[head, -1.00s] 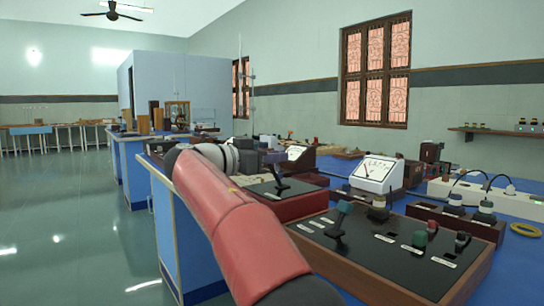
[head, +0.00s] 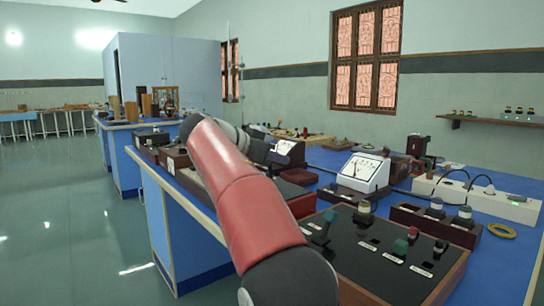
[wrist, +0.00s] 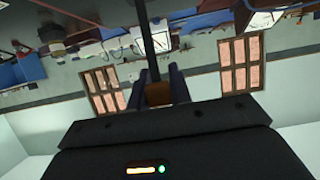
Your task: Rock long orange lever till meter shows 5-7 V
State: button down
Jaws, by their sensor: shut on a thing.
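In the wrist view, which is upside down, my gripper (wrist: 156,84) has its two dark fingers closed around an orange-brown handle (wrist: 158,95). A long dark rod (wrist: 149,48) runs from that handle toward the bench. In the head view my red arm hides the lever, and the fingers cannot be made out. A white-faced meter (head: 363,172) stands on the blue bench to the right of my arm. A second, smaller meter (head: 287,148) stands farther back beside my dark wrist. Neither needle can be read as a voltage.
A wood-edged black panel (head: 375,258) with short teal, red and black knobs lies at the front right. The floor (head: 60,230) left of the bench is clear.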

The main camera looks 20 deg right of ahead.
jog(key=shift+w+d+f, duration=0.1)
jog(key=shift+d, duration=0.1)
jog(key=c, duration=1.3)
grip_release()
jog(key=shift+d, duration=0.1)
jog(key=v, duration=0.8)
jog(key=shift+w+p, duration=0.1)
jog(key=shift+p, duration=0.25)
